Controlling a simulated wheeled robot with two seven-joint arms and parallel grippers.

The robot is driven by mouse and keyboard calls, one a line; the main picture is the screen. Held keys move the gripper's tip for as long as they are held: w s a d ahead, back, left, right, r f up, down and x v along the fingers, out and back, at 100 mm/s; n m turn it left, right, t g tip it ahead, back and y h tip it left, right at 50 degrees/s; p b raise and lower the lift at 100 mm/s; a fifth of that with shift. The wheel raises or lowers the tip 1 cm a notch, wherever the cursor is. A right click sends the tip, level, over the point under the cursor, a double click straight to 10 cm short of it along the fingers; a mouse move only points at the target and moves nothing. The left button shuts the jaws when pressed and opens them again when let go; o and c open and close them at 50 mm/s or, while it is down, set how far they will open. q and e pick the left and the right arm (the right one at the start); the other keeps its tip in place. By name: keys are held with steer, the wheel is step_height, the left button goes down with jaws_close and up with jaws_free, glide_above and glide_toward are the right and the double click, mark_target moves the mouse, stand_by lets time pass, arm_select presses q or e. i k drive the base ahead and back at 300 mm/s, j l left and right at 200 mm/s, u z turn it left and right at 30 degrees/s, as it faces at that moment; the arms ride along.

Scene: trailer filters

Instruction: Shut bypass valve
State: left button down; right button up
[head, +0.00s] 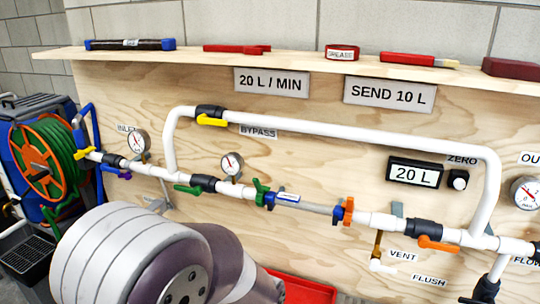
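The bypass valve (210,111) is a black body on the white upper loop pipe (340,132), near the loop's left corner. Its yellow handle (212,121) lies roughly along the pipe, just below the valve body. The BYPASS label (258,132) is on the board to the right of it. A large white and purple-grey link of my arm fills the lower left foreground, below the valve and apart from it. Neither gripper shows in the head view.
The lower pipe line carries a green-handled valve (188,189), an orange-handled valve (436,244) and gauges (231,164). A digital display (414,173) reads 20 L. A wooden shelf (300,64) with tools runs above. A green hose reel (42,160) stands left.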

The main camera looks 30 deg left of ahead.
mark_target(204, 119)
steer(key=j+u, duration=0.1)
steer(key=u, duration=0.3)
steer(key=j+u, duration=0.1)
steer(key=u, duration=0.3)
steer(key=j+u, duration=0.1)
steer(key=u, duration=0.3)
steer(key=k, duration=0.05)
